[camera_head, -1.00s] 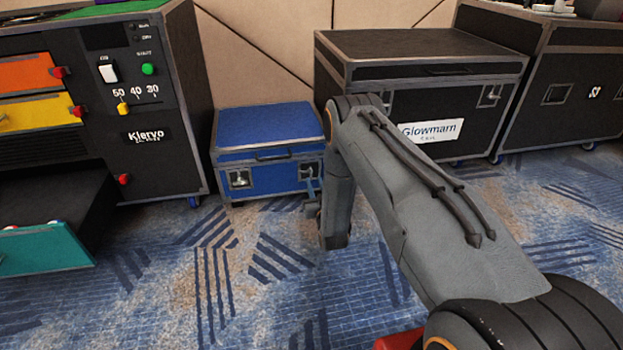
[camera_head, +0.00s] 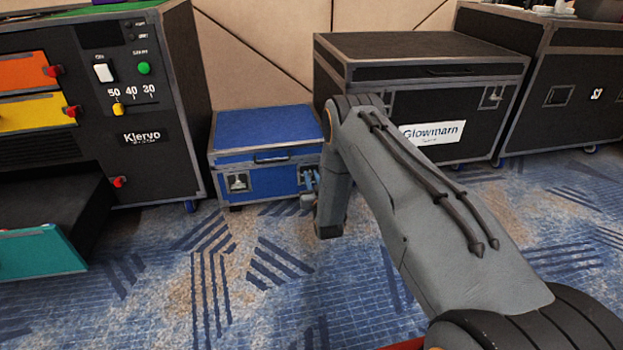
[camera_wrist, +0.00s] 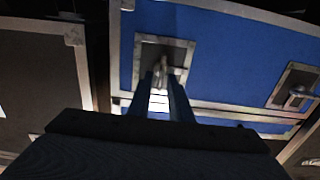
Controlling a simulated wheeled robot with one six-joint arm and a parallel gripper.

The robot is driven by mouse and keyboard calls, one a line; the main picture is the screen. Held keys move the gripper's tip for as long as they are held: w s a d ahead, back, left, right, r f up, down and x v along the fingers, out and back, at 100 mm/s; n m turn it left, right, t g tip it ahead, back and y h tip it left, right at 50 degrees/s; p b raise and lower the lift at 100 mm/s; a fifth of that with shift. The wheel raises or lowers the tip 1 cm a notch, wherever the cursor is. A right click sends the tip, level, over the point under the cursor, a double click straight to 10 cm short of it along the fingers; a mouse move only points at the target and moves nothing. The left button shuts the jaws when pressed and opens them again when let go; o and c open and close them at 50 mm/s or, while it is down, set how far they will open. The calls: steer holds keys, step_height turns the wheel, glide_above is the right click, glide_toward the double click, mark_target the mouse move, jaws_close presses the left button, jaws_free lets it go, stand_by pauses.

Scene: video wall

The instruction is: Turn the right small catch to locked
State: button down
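The blue case (camera_head: 265,130) stands on the carpet with two small catches on its front. The right small catch is mostly hidden behind my gripper in the head view. In the wrist view, turned over relative to the head view, it is the metal catch (camera_wrist: 163,68) on a framed plate near the middle. My gripper (camera_wrist: 160,84) points at it, its two fingers apart on either side of the catch's lever; contact cannot be told. In the head view my gripper (camera_head: 309,180) is at the case's right front. The left catch (camera_head: 237,182) is in clear view.
A large black Glowmarn case (camera_head: 440,85) stands close on the right of the blue case. The black Klervo cabinet (camera_head: 150,165) stands on the left, with an open teal drawer (camera_head: 40,252). The carpet in front is clear.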

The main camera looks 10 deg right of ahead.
steer(key=shift+s+d+f+m+p, duration=0.2)
steer(key=shift+m+p, duration=0.75)
steer(key=shift+m, duration=2)
steer(key=shift+w+d+f+m+p, duration=0.25)
steer(key=shift+m+p, duration=0.65)
steer(key=shift+m, duration=2.1)
steer(key=shift+s+d+f+m+p, duration=0.25)
steer(key=shift+m+p, duration=0.7)
steer(key=shift+m, duration=2)
steer(key=shift+w+f, duration=0.1)
steer(key=shift+w, duration=0.05)
steer(key=c, duration=1.9)
jaws_free()
steer(key=shift+c, duration=0.2)
steer(key=s+p, duration=0.3)
steer(key=s, duration=0.5)
steer(key=shift+p, duration=0.3)
